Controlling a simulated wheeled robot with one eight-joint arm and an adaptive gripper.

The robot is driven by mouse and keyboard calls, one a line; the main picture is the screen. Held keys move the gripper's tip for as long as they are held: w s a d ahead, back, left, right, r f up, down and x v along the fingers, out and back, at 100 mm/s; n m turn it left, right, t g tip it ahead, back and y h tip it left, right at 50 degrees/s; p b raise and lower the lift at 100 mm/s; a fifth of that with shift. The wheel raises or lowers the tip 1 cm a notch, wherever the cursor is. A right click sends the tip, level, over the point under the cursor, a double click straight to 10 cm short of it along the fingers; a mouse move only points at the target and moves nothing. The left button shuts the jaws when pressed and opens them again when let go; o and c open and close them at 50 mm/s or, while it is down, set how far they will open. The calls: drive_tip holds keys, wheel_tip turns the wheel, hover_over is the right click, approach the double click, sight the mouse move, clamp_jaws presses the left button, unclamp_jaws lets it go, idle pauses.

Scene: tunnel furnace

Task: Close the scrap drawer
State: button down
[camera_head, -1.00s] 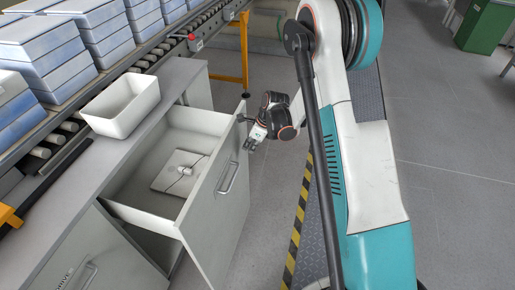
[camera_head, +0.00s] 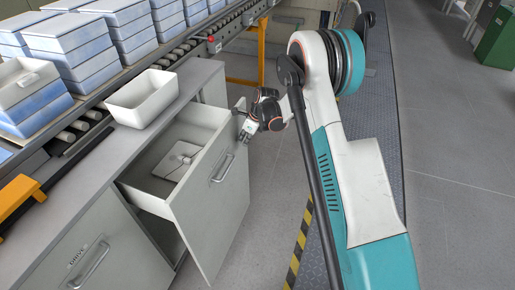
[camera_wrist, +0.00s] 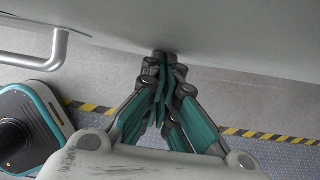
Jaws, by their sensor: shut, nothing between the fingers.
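The scrap drawer (camera_head: 215,200) stands partly open from the grey cabinet, its tall front panel facing right with a bar handle (camera_head: 222,168). A flat pale item with a cable (camera_head: 177,161) lies inside it. My gripper (camera_head: 243,133) is at the upper far corner of the drawer front, at its outer face. In the wrist view my gripper (camera_wrist: 164,62) is shut with empty fingers, its tips at the pale panel (camera_wrist: 220,25). I cannot tell for certain whether they touch. The handle (camera_wrist: 45,52) shows to the left, apart from the fingers.
A white open bin (camera_head: 143,98) stands on the counter above the drawer. A roller conveyor with stacked blue boxes (camera_head: 70,50) runs behind. A closed drawer with a handle (camera_head: 90,265) is at the lower left. Grey floor (camera_head: 450,190) is free on the right.

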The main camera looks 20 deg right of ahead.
drive_tip(key=w+a, duration=0.3)
drive_tip(key=a, duration=0.1)
drive_tip(key=w+a, duration=0.3)
drive_tip(key=a, duration=0.1)
drive_tip(key=w+a, duration=0.3)
drive_tip(key=a, duration=0.2)
drive_tip(key=shift+w+a, duration=0.1)
drive_tip(key=shift+w, duration=0.25)
drive_tip(key=shift+f, duration=0.1)
